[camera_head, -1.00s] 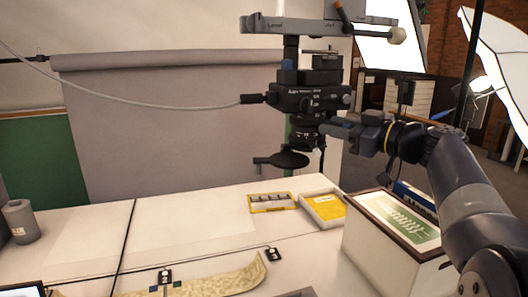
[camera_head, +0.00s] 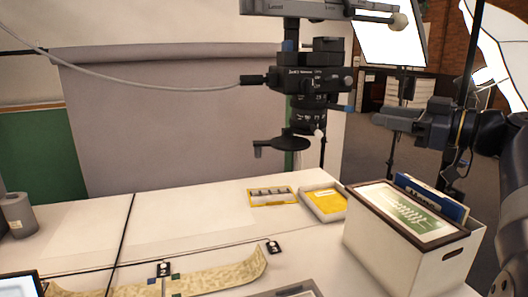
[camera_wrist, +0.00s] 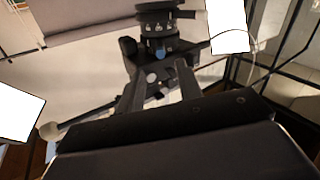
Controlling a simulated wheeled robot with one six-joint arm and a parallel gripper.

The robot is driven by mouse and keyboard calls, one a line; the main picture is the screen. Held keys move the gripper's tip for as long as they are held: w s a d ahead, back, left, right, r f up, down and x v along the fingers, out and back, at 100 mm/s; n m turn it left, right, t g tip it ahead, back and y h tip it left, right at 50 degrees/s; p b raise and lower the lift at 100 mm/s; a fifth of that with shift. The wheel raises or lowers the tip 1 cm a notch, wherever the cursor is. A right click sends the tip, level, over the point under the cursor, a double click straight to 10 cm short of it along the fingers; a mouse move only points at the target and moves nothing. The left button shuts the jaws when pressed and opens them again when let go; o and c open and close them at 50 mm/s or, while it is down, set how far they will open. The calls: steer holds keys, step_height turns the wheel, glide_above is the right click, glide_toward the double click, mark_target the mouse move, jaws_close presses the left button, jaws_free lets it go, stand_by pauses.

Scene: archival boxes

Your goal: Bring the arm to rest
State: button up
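My gripper (camera_head: 388,115) is at the upper right of the head view, raised above the white archival box and pointing left toward the camera rig. In the wrist view its two dark fingers (camera_wrist: 158,92) stand apart with a gap between them, and nothing is held there. The black camera rig (camera_head: 305,85) hangs over the table to the left of my gripper, with clear space between them. It also shows in the wrist view (camera_wrist: 158,30), beyond the fingers. My arm runs down the right edge of the head view.
The white box (camera_head: 385,255) holds a framed green print (camera_head: 408,212) and a blue folder (camera_head: 430,197). A yellow box (camera_head: 327,203), a yellow frame (camera_head: 271,197) and a curled parchment strip (camera_head: 215,278) lie on the white table (camera_head: 180,215). Studio light panels (camera_head: 390,40) stand behind.

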mark_target(340, 107)
steer(key=p+x, duration=0.3)
steer(key=x, duration=0.7)
steer(key=shift+w+a+r+p, duration=0.15)
steer(key=shift+w+a+p, duration=0.1)
steer(key=shift+p, duration=0.1)
steer(key=shift+a, duration=0.15)
steer(key=shift+s+a+r+m+t+h+p, duration=0.1)
steer(key=shift+s+m+t+h+p, duration=0.25)
steer(key=shift+m+t+h+p, duration=0.3)
steer(key=shift+a+p, duration=0.15)
steer(key=shift+p, duration=0.25)
steer(key=shift+f+t+h, duration=0.25)
